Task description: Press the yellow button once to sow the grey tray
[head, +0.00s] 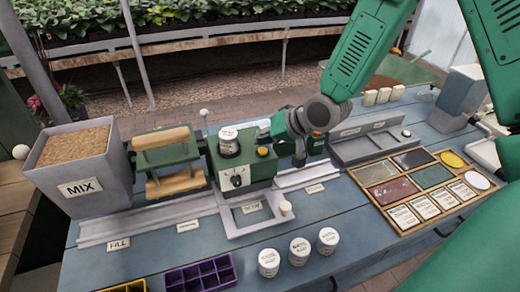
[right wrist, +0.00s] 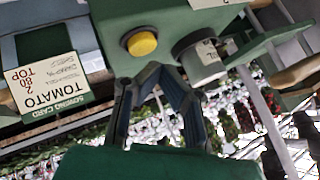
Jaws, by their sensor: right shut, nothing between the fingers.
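My right gripper (head: 299,161) is shut and empty, just right of the machine and apart from the button. In the right wrist view its fingers (right wrist: 160,72) come together below and right of the button. I cannot make out a grey tray for certain; a grey frame (head: 232,222) lies in front of the machine. My left gripper is not in view.
A tomato sowing card (right wrist: 45,85) stands beside the machine. A grey MIX bin (head: 42,170) and rail (head: 150,216) are at left. Several white jars (head: 299,250) and a purple tray (head: 200,276) are in front. A wooden sample board (head: 380,208) lies at right.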

